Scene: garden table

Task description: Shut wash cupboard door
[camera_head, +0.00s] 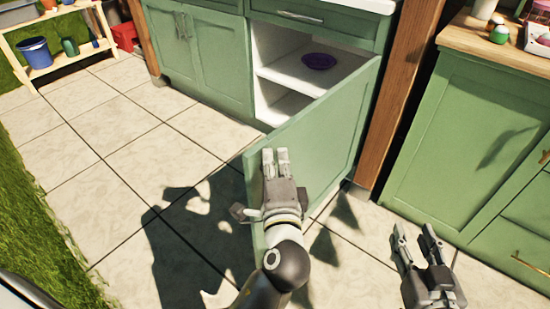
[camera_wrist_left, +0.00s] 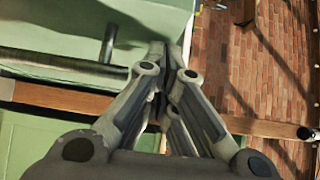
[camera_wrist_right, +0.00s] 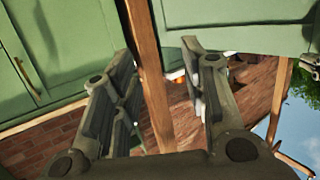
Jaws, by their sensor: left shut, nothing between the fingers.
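The green wash cupboard door (camera_head: 335,135) stands wide open in the head view, swung out from the cupboard (camera_head: 268,45). A white inside with a shelf (camera_head: 283,70) shows behind it. My left gripper (camera_head: 275,156) is shut and empty, in front of the door near its free end; whether it touches is unclear. In the left wrist view its closed fingers (camera_wrist_left: 173,65) are beside a pale green panel with a dark bar handle (camera_wrist_left: 60,62). My right gripper (camera_head: 416,234) is open and empty, low at the right; its spread fingers (camera_wrist_right: 165,85) also show in the right wrist view.
A purple bowl (camera_head: 318,61) sits on the cupboard shelf. A wooden post (camera_head: 402,85) stands right of the opening, then another green cabinet (camera_head: 450,150). A wooden rack with a blue bucket (camera_head: 35,52) is at the far left. The tiled floor (camera_head: 100,165) left of the door is clear.

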